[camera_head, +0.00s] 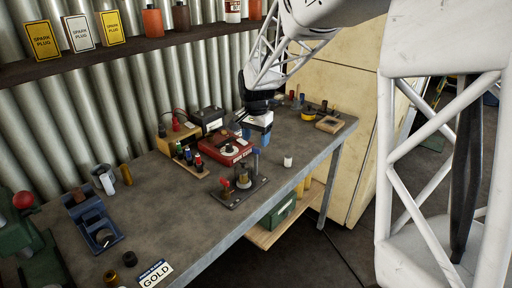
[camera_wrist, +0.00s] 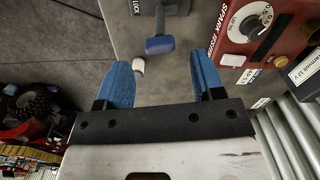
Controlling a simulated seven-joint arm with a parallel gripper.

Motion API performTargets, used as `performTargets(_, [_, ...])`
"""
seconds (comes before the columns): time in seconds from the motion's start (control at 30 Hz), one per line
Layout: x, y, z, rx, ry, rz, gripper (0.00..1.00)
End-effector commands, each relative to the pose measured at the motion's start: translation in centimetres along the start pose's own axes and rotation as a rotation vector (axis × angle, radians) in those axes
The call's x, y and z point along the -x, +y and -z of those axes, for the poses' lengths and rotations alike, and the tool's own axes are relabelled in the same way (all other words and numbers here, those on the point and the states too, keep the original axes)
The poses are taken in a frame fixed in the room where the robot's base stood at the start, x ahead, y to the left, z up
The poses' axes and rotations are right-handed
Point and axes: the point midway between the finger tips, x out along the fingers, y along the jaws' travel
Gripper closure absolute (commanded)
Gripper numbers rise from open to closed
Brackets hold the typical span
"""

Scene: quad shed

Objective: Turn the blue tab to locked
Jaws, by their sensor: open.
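The blue tab (camera_head: 255,153) stands on a grey metal plate (camera_head: 228,201) on the bench in the head view. In the wrist view the blue tab (camera_wrist: 160,45) is on a dark stem, just beyond and between my fingertips.
A red spark tester (camera_head: 225,150) stands left of my gripper; its dial (camera_wrist: 250,24) shows in the wrist view. A small white cylinder (camera_head: 288,161) stands right of the plate. Red and dark knobs (camera_head: 243,178) rise from the plate.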

Motion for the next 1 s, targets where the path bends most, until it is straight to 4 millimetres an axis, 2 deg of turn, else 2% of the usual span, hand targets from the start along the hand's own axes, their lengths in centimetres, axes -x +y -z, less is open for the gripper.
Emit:
performTargets(0.1, [-1.5, 0.0, 0.0, 0.0, -0.001, -0.001, 0.38])
performTargets(0.3, [-3.3, 0.0, 0.0, 0.0, 0.0, 0.0, 0.38])
performTargets(0.73, [-3.9, 0.0, 0.0, 0.0, 0.001, 0.001, 0.38])
performTargets(1.0, [-3.9, 0.0, 0.0, 0.0, 0.001, 0.0, 0.78])
